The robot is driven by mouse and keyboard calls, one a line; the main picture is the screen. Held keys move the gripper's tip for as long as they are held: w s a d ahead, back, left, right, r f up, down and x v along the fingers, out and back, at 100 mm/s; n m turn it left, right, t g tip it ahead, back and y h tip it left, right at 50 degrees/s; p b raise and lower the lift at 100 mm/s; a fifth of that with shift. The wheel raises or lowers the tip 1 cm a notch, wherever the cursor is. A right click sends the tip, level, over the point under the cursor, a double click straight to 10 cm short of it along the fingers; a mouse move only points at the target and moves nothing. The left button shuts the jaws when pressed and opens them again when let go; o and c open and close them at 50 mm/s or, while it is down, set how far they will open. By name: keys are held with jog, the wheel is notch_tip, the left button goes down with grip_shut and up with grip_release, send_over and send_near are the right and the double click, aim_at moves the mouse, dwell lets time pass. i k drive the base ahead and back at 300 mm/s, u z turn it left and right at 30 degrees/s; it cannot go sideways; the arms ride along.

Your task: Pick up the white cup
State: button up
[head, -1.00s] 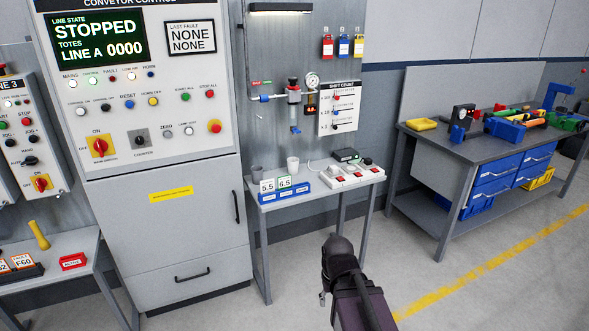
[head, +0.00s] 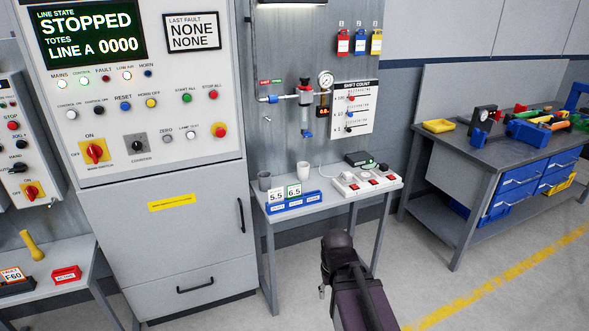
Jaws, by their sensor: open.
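The white cup (head: 303,169) stands upright on the small grey side table (head: 335,200), toward its back, beside the control cabinet. A darker grey cup (head: 264,181) stands to its left. My gripper (head: 323,288) is at the dark end of my arm, low in the picture and in front of the table. It is well apart from the white cup, and nothing shows held in it. Its fingers are mostly hidden by the arm.
Number cards in a blue holder (head: 294,203) stand in front of the cups. A power strip (head: 365,182) and a small dark box (head: 358,158) lie to the right. A workbench (head: 470,155) stands farther right, with clear floor before it.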

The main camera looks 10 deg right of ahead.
aim_at(303, 172)
jog(key=i, duration=1.05)
jog(key=z, duration=0.05)
